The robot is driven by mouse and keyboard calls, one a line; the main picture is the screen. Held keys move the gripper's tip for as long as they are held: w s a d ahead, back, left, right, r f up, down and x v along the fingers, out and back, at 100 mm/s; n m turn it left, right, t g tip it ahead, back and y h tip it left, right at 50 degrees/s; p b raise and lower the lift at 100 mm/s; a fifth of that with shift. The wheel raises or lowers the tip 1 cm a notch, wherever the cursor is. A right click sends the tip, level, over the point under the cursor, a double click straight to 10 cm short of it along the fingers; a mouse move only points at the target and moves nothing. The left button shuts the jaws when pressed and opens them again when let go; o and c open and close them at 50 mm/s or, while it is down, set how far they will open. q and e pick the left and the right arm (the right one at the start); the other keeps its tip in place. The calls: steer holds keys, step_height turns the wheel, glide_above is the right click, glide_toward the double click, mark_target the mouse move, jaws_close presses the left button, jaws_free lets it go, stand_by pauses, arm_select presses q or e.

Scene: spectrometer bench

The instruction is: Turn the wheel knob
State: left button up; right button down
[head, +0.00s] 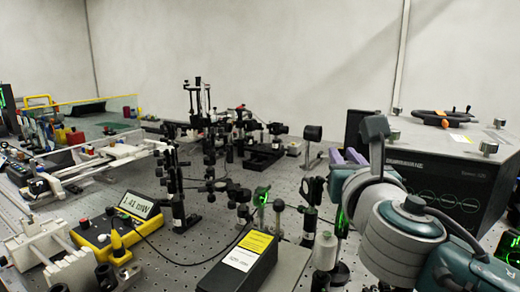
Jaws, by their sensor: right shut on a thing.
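My right arm comes in from the lower right, in front of the box's left side. My right gripper (347,157), with purple fingers, is to the left of the box and well apart from the handwheel. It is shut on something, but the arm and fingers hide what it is. My left gripper is not in view.
The spectrometer box (458,185) has metal posts on its top corners. Black optical mounts (210,140) crowd the middle of the perforated bench. A yellow meter (115,230) and a black box with a yellow label (240,270) stand in front. Little free room shows near my right arm.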

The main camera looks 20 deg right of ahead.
steer(key=shift+s+d+f+m+g+h+b, duration=0.1)
steer(key=shift+s+d+m+g+h+b, duration=0.2)
steer(key=shift+m+g+h, duration=0.75)
steer(key=shift+d+r+m+g+h+b, duration=0.1)
steer(key=shift+m+g+h+b, duration=0.3)
steer(key=shift+m+g+h, duration=0.6)
steer(key=shift+s+d+f+m+g+h+b, duration=0.15)
steer(key=shift+m+g+h+b, duration=0.2)
steer(key=shift+m+g+h, duration=0.7)
steer(key=shift+h, duration=0.5)
steer(key=c, duration=0.8)
jaws_free()
steer(key=shift+o, duration=0.2)
steer(key=v, duration=1)
steer(key=shift+s+d, duration=0.1)
